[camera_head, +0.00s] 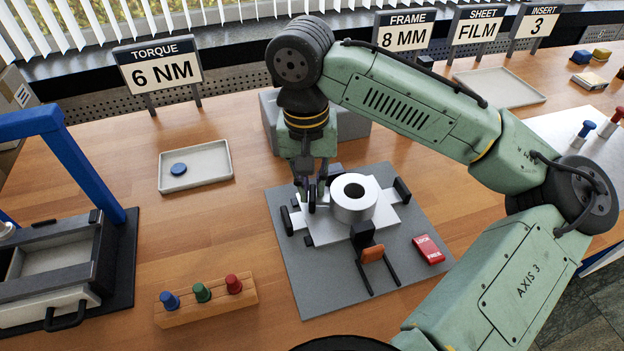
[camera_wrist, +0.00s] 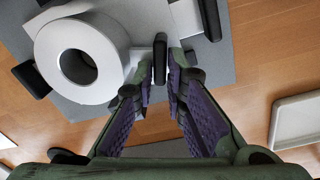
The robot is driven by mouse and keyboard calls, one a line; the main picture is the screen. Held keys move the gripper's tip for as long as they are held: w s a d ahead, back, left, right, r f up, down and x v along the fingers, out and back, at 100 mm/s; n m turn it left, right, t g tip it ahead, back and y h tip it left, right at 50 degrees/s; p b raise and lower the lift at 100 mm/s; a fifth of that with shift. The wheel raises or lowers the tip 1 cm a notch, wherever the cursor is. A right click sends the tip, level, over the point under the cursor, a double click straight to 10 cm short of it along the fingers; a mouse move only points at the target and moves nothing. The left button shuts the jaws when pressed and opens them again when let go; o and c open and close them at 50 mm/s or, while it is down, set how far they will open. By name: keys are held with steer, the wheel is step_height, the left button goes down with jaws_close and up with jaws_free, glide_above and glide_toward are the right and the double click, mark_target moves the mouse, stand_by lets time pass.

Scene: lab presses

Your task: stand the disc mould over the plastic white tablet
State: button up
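A thick white ring (camera_head: 353,200), which I take to be the disc mould, stands upright on a white plate (camera_head: 385,217) on the grey mat. Its dark bore faces up. It also shows at the upper left of the wrist view (camera_wrist: 110,65). My gripper (camera_head: 312,190) points down close beside the ring's left side, apart from it. In the wrist view its fingers (camera_wrist: 164,80) are parted by a narrow gap. A dark rounded upright piece (camera_wrist: 160,58) shows between the tips; I cannot tell if they touch it. I cannot make out a white tablet.
Black clamps (camera_head: 403,190) surround the plate, with an orange-gripped lever (camera_head: 372,254) in front. A red block (camera_head: 429,249) lies on the mat. A tray with a blue disc (camera_head: 178,169) and a wooden peg block (camera_head: 206,301) stand left. A blue-framed press (camera_head: 75,165) is far left.

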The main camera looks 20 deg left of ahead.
steer(key=o, duration=0.4)
steer(key=shift+o, duration=0.2)
step_height(320, 180, up, 12)
steer(key=shift+a, duration=0.35)
steer(key=shift+s, duration=0.1)
stand_by(0.3)
